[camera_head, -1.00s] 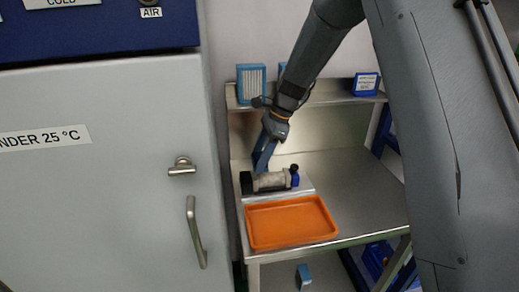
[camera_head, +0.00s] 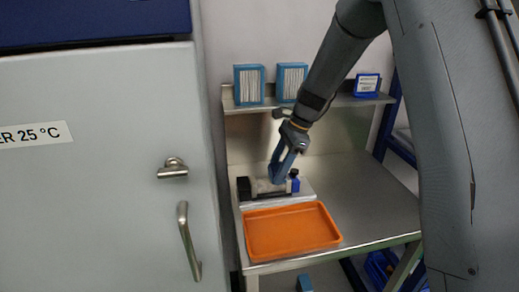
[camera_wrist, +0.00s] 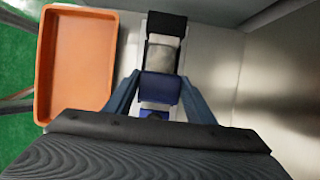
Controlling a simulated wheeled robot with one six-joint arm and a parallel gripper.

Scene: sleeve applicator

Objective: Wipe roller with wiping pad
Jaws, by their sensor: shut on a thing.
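The roller (camera_head: 261,187) is a pale grey cylinder lying on its side between a black end block (camera_head: 243,188) and a blue end part (camera_head: 295,183). In the wrist view part of the roller (camera_wrist: 162,52) shows beyond the pad, near the black block (camera_wrist: 166,24). My gripper (camera_head: 276,178) reaches down over the roller's right half. Its fingers (camera_wrist: 159,80) are shut on a dark blue wiping pad (camera_wrist: 160,88), which lies across the roller and seems to touch it. The fingers mostly hide the pad in the head view.
An empty orange tray (camera_head: 290,230) stands in front of the roller on the steel table (camera_head: 355,190). The table is clear to the right. A shelf behind holds blue-framed boxes (camera_head: 249,85) and a small blue sign (camera_head: 367,85). A grey cabinet (camera_head: 90,190) stands at left.

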